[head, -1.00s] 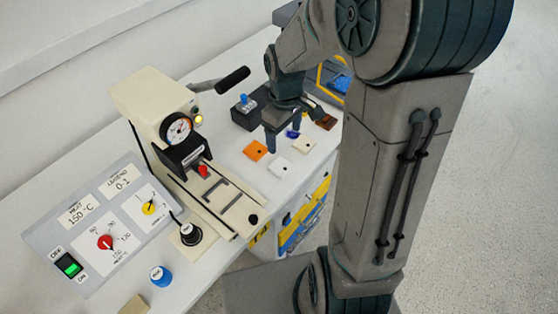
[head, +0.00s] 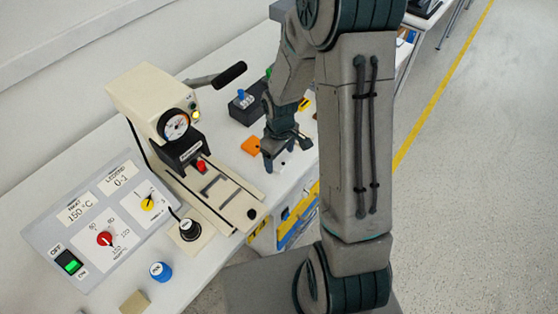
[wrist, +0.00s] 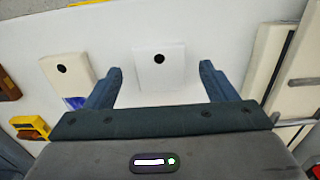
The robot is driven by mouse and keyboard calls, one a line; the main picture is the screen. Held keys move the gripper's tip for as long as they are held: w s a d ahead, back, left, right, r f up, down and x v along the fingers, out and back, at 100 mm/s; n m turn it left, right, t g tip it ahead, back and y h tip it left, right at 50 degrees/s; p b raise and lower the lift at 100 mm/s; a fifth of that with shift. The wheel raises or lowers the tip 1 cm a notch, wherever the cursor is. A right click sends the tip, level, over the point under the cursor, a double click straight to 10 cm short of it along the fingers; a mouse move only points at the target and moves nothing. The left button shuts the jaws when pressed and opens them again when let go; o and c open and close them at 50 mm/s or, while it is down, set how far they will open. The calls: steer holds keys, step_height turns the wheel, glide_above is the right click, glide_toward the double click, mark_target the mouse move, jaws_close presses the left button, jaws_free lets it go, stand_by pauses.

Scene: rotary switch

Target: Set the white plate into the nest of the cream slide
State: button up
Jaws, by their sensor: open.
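The white plate (wrist: 160,80) is a square with a dark round hole, lying flat on the bench. In the wrist view it sits between the two fingers of my gripper (wrist: 160,80), with a gap on each side. My gripper (head: 286,155) is open and empty, pointing down over the plate, which it largely hides in the head view. The cream slide (head: 236,209) extends from the front of the cream machine, left of my gripper. Its nest (head: 216,186), framed by grey metal rails, looks empty.
A cream plate (wrist: 68,78) lies left of the white plate in the wrist view. In the head view an orange plate (head: 251,146) lies behind my gripper, near a dark box with a blue knob (head: 242,96). The machine's lever (head: 229,75) sticks out above the bench.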

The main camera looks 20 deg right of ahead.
steer(key=shift+f, duration=0.7)
steer(key=shift+c, duration=0.4)
steer(key=c, duration=1)
steer(key=shift+r, duration=0.1)
